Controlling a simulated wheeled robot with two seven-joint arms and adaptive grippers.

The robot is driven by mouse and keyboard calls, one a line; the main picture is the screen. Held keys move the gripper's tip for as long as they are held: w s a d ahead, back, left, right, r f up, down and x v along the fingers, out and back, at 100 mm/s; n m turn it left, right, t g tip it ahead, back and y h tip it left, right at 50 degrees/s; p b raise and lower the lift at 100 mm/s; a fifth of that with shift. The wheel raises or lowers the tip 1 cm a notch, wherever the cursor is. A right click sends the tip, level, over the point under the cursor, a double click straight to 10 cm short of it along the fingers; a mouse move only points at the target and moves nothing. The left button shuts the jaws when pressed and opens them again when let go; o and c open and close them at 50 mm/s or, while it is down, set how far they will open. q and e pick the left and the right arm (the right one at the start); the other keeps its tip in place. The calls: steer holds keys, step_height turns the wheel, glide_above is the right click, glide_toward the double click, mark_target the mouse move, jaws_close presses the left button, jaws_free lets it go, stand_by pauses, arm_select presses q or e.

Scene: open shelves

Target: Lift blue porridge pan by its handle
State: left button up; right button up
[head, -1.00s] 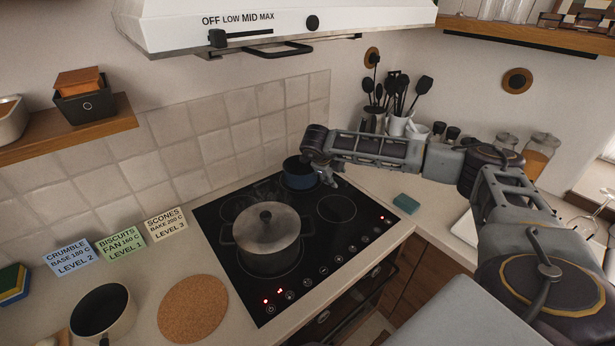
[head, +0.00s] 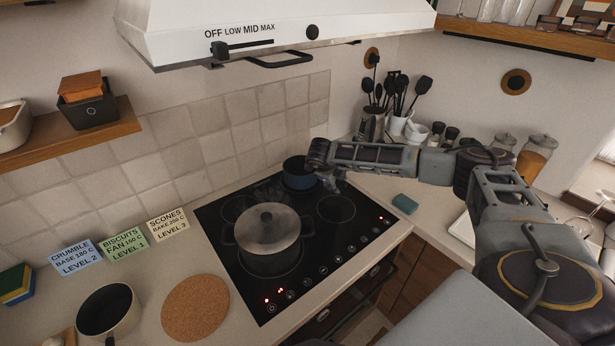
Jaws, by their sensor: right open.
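The blue porridge pan (head: 298,175) stands on the back right zone of the black hob (head: 342,236). Its handle cannot be made out; my right gripper and wrist cover the pan's right side. My right gripper (head: 334,184) is open, just right of the pan and low over the hob. I cannot tell whether its fingers are around the handle or touching it. My left gripper is not in view.
A large lidded steel pot (head: 267,240) stands on the hob, front left of the blue pan. The range hood (head: 280,25) hangs above. A utensil holder (head: 372,124) stands behind my right arm, and a green sponge (head: 405,203) lies right of the hob.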

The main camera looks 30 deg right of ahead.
jaws_close()
steer(key=shift+r, duration=0.1)
steer(key=shift+w+r, duration=0.1)
stand_by(0.5)
steer(key=shift+r, duration=0.55)
steer(key=shift+r+b, duration=1.1)
steer(key=shift+r, duration=3.25)
